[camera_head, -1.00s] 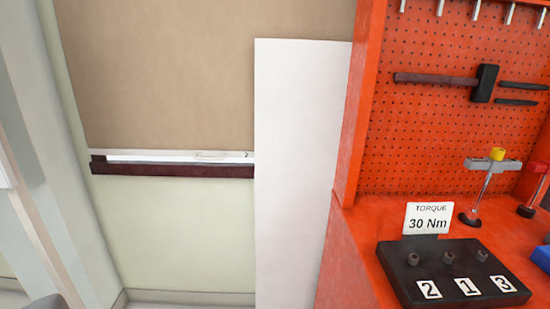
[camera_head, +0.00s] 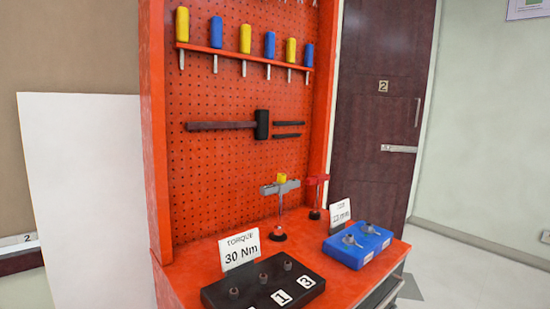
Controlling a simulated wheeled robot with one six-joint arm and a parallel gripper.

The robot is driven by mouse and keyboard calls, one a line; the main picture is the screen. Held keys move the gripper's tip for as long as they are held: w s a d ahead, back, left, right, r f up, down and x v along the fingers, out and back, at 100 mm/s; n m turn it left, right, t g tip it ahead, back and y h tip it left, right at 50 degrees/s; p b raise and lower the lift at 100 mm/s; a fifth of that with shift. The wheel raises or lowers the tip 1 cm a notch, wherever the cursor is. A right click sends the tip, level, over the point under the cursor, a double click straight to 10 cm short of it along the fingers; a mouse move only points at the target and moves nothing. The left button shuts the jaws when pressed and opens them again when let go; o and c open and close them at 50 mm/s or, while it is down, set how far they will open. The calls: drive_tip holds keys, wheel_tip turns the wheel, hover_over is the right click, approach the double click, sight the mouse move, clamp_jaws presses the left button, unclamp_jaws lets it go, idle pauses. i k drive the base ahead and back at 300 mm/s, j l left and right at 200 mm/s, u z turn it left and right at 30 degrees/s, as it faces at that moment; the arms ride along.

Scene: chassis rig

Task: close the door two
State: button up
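Door two (camera_head: 372,120) is a dark brown panel at the right, behind the orange workbench. It bears a small "2" plate (camera_head: 383,86), a silver lever handle (camera_head: 399,149) and a thin vertical pull (camera_head: 418,112). A pale wall or frame edge runs along its right side. The workbench hides its left and lower left part. I cannot tell from this angle whether it is open or shut. My gripper is not in view.
The orange workbench (camera_head: 160,120) with pegboard fills the middle, between me and the door. A black block (camera_head: 262,286) and blue block (camera_head: 358,245) lie on it. A white panel (camera_head: 85,200) leans at the left. Grey floor (camera_head: 450,265) is clear at the lower right.

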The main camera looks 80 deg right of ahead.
sight(387, 46)
drive_tip(key=k+l+z, duration=0.15)
drive_tip(key=k+z, duration=0.2)
drive_tip(key=k, duration=0.3)
drive_tip(key=z, duration=1.85)
drive_tip(key=i+l+z, duration=0.2)
drive_tip(key=i, duration=0.25)
drive_tip(key=i+l+z, duration=0.15)
drive_tip(key=i+l, duration=0.2)
drive_tip(key=i+l+z, duration=0.2)
drive_tip(key=i, duration=0.35)
drive_tip(key=i+z, duration=0.2)
drive_tip(key=i, duration=0.25)
